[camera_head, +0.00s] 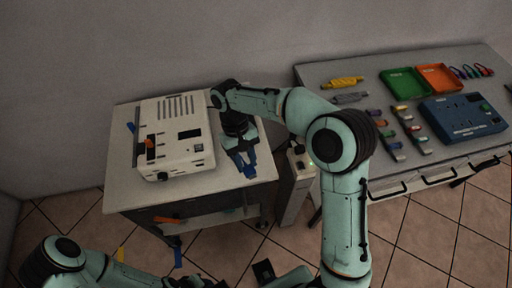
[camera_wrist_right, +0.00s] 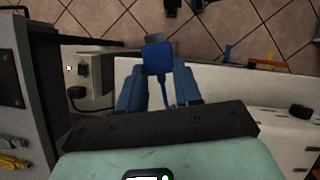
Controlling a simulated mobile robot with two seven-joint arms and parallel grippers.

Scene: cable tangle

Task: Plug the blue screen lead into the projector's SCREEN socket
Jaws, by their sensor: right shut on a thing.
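The white projector (camera_head: 175,135) sits on the grey cart top (camera_head: 125,195), left of my right gripper (camera_head: 243,165). That gripper, with blue fingers, is above the right side of the cart, apart from the projector. In the right wrist view it is shut on a blue plug (camera_wrist_right: 158,58) with a grey tip; its blue cable runs back between the fingers. In the head view the plug cannot be told from the fingers. The projector's white side (camera_wrist_right: 290,118) with a black knob shows in the wrist view. No SCREEN label is readable. My left gripper is not in view.
Orange (camera_head: 168,220), yellow (camera_head: 120,254) and blue (camera_head: 178,258) pieces show by the cart's front. A pale box (camera_head: 297,180) stands between cart and bench. The bench (camera_head: 330,72) holds a green tray (camera_head: 404,82), an orange tray (camera_head: 438,78), a blue unit (camera_head: 463,116) and several connectors.

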